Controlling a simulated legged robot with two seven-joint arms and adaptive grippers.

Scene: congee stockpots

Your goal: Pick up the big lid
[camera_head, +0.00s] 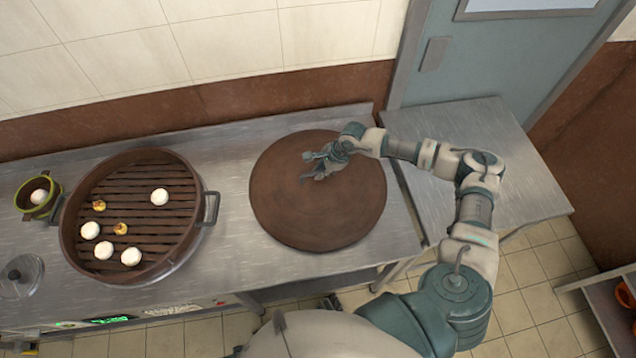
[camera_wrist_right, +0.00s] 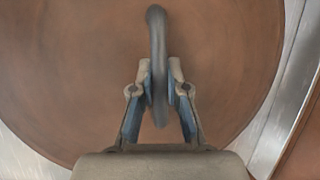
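The big lid (camera_head: 285,205) is a wide, round brown disc. It looks flat over the metal counter, right of the steamer. Its curved grey handle (camera_wrist_right: 157,30) shows in the right wrist view, where the lid (camera_wrist_right: 70,60) fills most of the picture. My right gripper (camera_head: 312,166) is over the middle of the lid. In the wrist view its two fingers (camera_wrist_right: 159,78) press in from both sides of the handle, with no clear gap. The gripper hides part of the handle in the head view.
A round steamer (camera_head: 188,254) with white buns and small yellow pieces stands left of the lid. A green bowl (camera_head: 27,205) and a small metal lid (camera_head: 20,277) are farther left. A bare metal table (camera_head: 535,185) adjoins the counter (camera_head: 235,270) at right; a wall runs behind.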

